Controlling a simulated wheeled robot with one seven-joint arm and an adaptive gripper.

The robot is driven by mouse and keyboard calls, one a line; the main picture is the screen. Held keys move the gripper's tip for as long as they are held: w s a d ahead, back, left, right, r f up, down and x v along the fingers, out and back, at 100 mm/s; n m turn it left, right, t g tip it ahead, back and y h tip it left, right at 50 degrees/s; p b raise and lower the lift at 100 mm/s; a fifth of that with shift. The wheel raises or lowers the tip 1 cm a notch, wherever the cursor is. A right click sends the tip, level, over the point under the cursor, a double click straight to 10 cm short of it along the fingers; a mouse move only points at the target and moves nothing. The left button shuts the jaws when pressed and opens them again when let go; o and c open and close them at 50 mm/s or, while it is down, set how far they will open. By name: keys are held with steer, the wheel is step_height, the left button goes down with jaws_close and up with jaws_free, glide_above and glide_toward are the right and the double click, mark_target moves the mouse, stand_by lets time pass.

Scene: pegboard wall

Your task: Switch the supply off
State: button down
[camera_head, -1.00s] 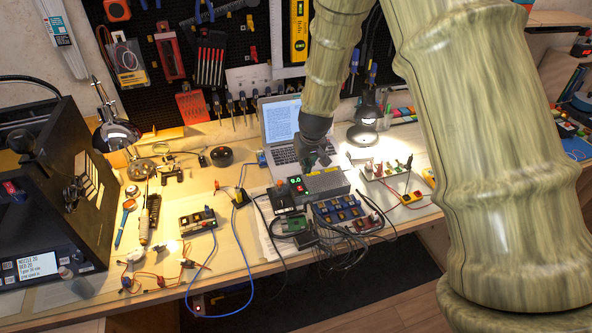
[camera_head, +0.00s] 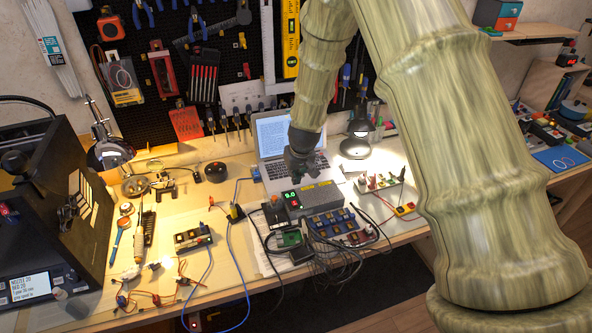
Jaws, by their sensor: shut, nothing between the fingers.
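The power supply (camera_head: 322,197) is a grey box on the workbench, right of centre. Its front has a lit display (camera_head: 292,198) with green and red digits, reading about 9.0. The supply's switch is too small to tell. My gripper (camera_head: 296,183) is dark and shut, with nothing in it. It is just above the supply's front left end, in front of the laptop. I cannot tell whether the fingertips touch the supply.
An open laptop (camera_head: 283,135) stands behind my gripper. A lit desk lamp (camera_head: 357,140) is at the back right. A blue parts tray (camera_head: 335,225), circuit boards and loose cables lie in front of the supply. A dark machine (camera_head: 45,215) fills the left.

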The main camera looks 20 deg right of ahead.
steer(key=p, duration=0.2)
glide_above(294, 202)
steer(key=w, duration=0.2)
steer(key=f, duration=0.5)
steer(key=shift+s+d+f, duration=0.1)
steer(key=shift+s+f, duration=0.1)
steer(key=shift+f, duration=0.15)
steer(key=shift+s+f+p, duration=0.45)
steer(key=shift+f+p, duration=0.2)
steer(key=shift+f, duration=0.2)
steer(key=shift+s+f+p, duration=0.2)
steer(key=shift+f, duration=0.3)
steer(key=shift+s+f+p, duration=0.2)
steer(key=shift+f, duration=0.25)
steer(key=shift+f, duration=0.1)
